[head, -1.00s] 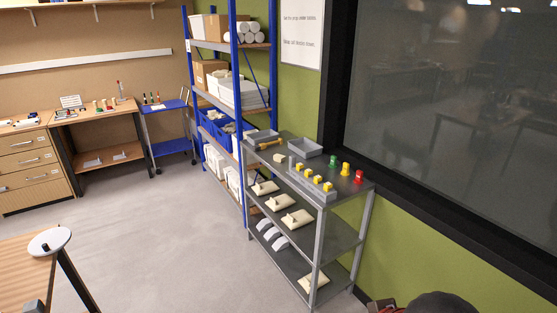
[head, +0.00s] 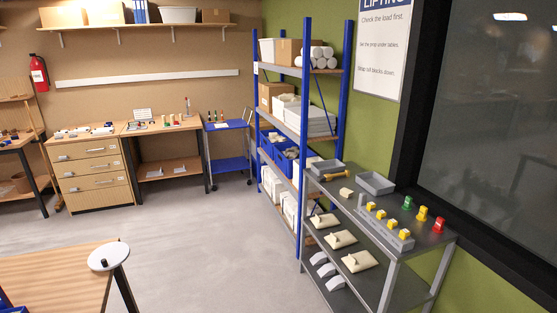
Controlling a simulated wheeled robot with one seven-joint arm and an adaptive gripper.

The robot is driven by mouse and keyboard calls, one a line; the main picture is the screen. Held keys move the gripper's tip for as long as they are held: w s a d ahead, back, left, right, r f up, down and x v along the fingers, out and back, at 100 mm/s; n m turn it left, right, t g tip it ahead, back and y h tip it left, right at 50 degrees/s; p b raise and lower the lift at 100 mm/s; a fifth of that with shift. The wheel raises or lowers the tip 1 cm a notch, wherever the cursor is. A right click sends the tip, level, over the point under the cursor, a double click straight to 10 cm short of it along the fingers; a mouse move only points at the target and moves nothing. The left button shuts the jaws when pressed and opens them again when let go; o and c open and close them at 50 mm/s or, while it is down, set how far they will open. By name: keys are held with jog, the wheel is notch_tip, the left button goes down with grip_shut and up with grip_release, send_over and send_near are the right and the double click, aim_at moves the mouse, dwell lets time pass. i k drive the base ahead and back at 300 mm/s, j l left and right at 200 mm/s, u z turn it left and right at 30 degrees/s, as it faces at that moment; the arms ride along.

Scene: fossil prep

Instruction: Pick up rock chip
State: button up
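A small beige chunk (head: 346,193), which looks like the rock chip, lies on the dark top of the grey metal shelf unit (head: 392,245) at the right. My gripper is not in view.
Two grey trays (head: 375,183) and red, yellow and green pieces (head: 422,214) share the top. Pale slabs lie on the shelf below. A blue rack (head: 307,130) stands behind. A wooden table (head: 55,275) is at lower left; open floor lies between.

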aim_at(346, 193)
jog(key=i+j+u, duration=0.3)
jog(key=i, duration=0.6)
jog(key=i+j+u, duration=0.15)
jog(key=i+u, duration=0.15)
jog(key=i, duration=0.55)
jog(key=i+z, duration=0.3)
jog(key=z, duration=0.15)
jog(key=i+j+z, duration=0.2)
jog(key=z, duration=0.2)
jog(key=i+j+z, duration=0.3)
jog(key=z, duration=0.15)
jog(key=i+j+z, duration=0.25)
jog(key=z, duration=0.2)
jog(key=i+j+z, duration=0.1)
jog(key=j+z, duration=0.3)
jog(key=i+j+z, duration=0.1)
jog(key=j+z, duration=0.75)
jog(key=j, duration=0.1)
